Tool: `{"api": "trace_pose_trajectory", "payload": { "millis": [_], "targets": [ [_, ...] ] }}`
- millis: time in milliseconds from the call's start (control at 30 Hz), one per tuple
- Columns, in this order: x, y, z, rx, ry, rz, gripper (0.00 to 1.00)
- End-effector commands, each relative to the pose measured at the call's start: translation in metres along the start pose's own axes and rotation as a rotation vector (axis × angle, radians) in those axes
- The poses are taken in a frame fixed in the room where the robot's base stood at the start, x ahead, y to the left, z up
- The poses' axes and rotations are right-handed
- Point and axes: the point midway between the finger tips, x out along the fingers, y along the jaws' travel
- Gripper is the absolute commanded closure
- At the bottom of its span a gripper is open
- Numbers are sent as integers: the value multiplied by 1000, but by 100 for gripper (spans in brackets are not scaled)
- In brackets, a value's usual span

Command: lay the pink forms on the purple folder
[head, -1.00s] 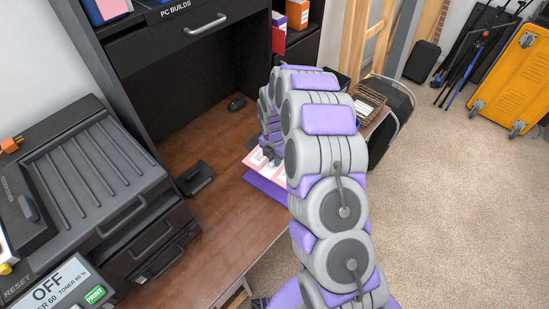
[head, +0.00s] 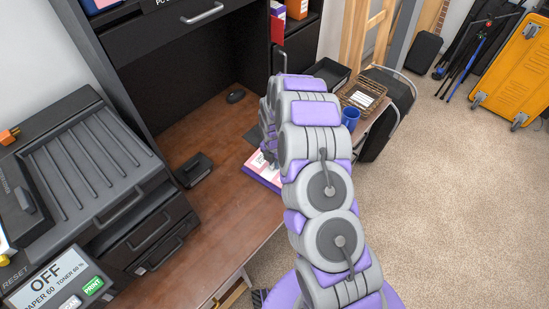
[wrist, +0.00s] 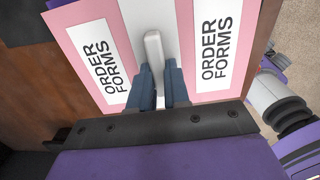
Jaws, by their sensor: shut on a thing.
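The pink forms (wrist: 215,92) have white "ORDER FORMS" labels and a pale upright tab in the middle. My gripper (wrist: 163,75) is shut on this tab in the wrist view. In the head view the pink forms (head: 260,164) are over the purple folder (head: 262,181) near the desk's right end. The folder shows as a strip along their front edge, and a little purple shows at the top left of the wrist view (wrist: 55,4). The forms look flat and very close to the folder; I cannot tell whether they touch. My arm hides their right part.
A black box-like item (head: 194,170) and a mouse (head: 235,97) are on the wooden desk (head: 225,215). A large printer (head: 75,165) fills the left. A blue mug (head: 350,118) and a wicker tray (head: 361,95) stand behind my arm. Bare desk lies left of the folder.

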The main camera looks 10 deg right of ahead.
Motion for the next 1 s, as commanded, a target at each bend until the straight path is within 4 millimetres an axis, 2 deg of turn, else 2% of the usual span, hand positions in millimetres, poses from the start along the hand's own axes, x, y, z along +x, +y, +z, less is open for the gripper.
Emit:
{"api": "trace_pose_trajectory", "payload": {
  "millis": [200,1000],
  "targets": [
    [12,1,-1,0,-1,1,100],
    [12,0,-1,0,-1,0,100]
  ]
}}
